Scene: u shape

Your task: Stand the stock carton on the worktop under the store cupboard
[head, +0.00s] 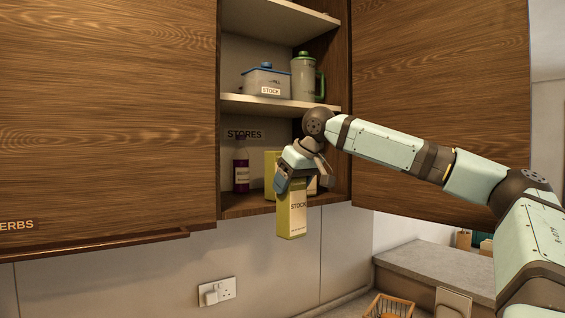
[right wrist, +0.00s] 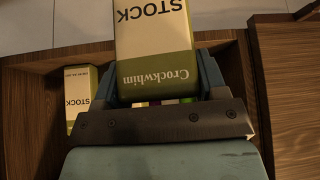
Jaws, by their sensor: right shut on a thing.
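The stock carton (head: 291,214), yellow-green with a cream label reading STOCK, hangs upright in my right gripper (head: 296,178), just in front of the store cupboard's bottom shelf (head: 247,205). My right gripper is shut on its upper part. In the right wrist view the carton (right wrist: 152,45) shows between the fingers, with "Crockwhim" on it. The store cupboard (head: 240,135), marked STORES, stands open. The worktop (head: 440,262) shows only in part at the lower right; the stretch under the cupboard is mostly below the view. My left gripper is not in view.
Another yellow-green carton (head: 270,165) and a dark bottle (head: 241,172) stand on the bottom shelf. A blue-lidded STOCK box (head: 266,80) and a grey-green jug (head: 305,78) stand above. Open cupboard doors flank the opening.

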